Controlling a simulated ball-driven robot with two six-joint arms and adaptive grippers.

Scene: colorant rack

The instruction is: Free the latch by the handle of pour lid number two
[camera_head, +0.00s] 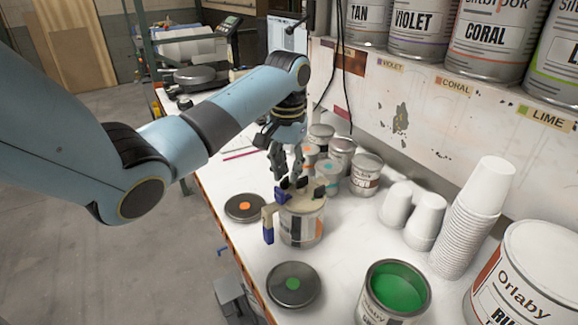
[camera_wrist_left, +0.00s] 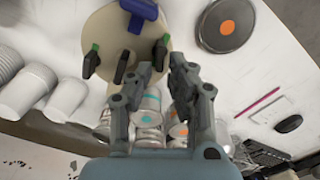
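A can (camera_head: 302,228) stands on the white bench with a cream pour lid (camera_head: 300,197) on top. The lid has a blue-and-cream handle (camera_head: 268,226) on its left side and several dark latches around its rim. In the left wrist view, the lid (camera_wrist_left: 108,38) shows dark latches with green parts, including one latch (camera_wrist_left: 161,52) near the fingertips, and a blue part (camera_wrist_left: 140,9). I cannot read a number on the lid. My left gripper (camera_head: 288,170) is just above the lid's far side, fingers apart and empty; they also show in the left wrist view (camera_wrist_left: 161,68). My right gripper is out of view.
Dark round lids with an orange dot (camera_head: 245,207) and a green dot (camera_head: 293,285) lie on the bench. An open can of green paint (camera_head: 394,293) stands in front. Paper cups (camera_head: 460,225) and several small cans (camera_head: 366,174) stand right and behind.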

